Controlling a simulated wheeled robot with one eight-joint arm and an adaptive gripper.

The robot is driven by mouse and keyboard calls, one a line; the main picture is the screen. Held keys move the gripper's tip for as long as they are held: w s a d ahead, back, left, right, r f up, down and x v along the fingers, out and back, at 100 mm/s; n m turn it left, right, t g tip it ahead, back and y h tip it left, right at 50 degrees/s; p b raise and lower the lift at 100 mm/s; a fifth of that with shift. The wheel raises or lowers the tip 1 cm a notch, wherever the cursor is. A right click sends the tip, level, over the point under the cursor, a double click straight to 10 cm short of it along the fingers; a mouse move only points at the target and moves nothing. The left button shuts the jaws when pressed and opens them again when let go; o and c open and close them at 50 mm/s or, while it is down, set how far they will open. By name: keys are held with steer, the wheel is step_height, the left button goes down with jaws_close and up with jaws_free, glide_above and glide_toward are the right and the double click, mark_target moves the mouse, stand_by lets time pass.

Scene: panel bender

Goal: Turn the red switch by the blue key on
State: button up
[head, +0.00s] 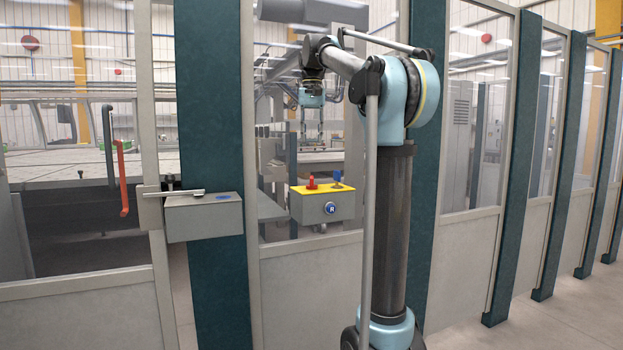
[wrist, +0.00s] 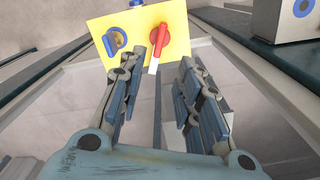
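The red switch (head: 311,183) stands on the yellow top of a grey control box (head: 308,207), left of the blue key (head: 337,179). In the wrist view the red switch (wrist: 158,44) has a long handle with a white end, lying at a slight slant. The blue key (wrist: 113,42) is left of it on the yellow panel (wrist: 181,22). My gripper (head: 312,133) hangs pointing down above and beyond the box in the head view. In the wrist view my gripper (wrist: 173,58) is open and empty.
A blue R button (head: 330,208) is on the box front. Teal fence posts (head: 212,120) and clear panels stand around. A grey latch box (head: 203,217) is on the left post; a red handle (head: 122,178) is farther left. A grey box (wrist: 288,20) shows upper right in the wrist view.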

mark_target(312, 177)
step_height(312, 177, down, 14)
stand_by(0.6)
jaws_close()
